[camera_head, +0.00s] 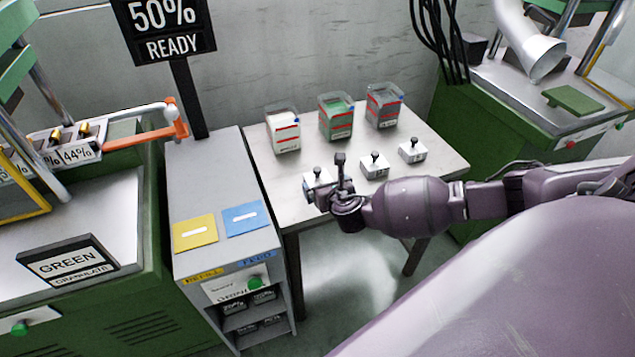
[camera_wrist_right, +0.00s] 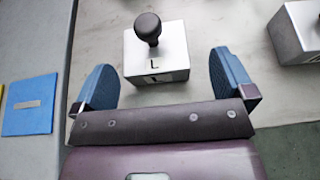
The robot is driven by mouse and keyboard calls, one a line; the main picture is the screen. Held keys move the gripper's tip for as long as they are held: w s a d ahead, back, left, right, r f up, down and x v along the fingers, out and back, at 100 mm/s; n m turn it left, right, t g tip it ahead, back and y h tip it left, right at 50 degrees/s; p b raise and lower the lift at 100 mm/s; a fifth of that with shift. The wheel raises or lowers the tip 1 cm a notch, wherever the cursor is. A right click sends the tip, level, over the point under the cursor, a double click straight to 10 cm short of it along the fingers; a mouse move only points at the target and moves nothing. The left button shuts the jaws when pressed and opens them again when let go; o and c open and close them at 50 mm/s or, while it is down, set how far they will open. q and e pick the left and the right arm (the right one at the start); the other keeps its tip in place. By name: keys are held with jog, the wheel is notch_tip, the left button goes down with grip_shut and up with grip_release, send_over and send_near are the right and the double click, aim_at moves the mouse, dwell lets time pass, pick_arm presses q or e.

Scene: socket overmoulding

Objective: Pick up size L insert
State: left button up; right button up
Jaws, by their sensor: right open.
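The size L insert (camera_wrist_right: 158,62) is a white metal block with a black knob on top and an "L" on its face, seen in the right wrist view. In the head view it (camera_head: 314,184) stands at the left of a row of inserts on the small table, partly hidden by my right gripper (camera_head: 342,178). In the right wrist view my right gripper (camera_wrist_right: 175,85) is open, with one blue finger to each side of the block's near part and a gap on both sides. It holds nothing. My left gripper is not in view.
Two more knobbed inserts, a middle one (camera_head: 375,166) and a right one (camera_head: 412,150), stand on the table (camera_head: 440,165). Three bins (camera_head: 283,133) of granulate stand behind. A grey cabinet with yellow (camera_head: 195,233) and blue (camera_head: 244,218) pads is at left. Green machines flank both sides.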

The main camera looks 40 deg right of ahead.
aim_at(319, 181)
jog(key=x, duration=0.3)
jog(key=b+x, duration=0.1)
jog(key=shift+w+a+f, duration=0.1)
jog(key=shift+w+a, duration=0.15)
jog(key=c, duration=1.3)
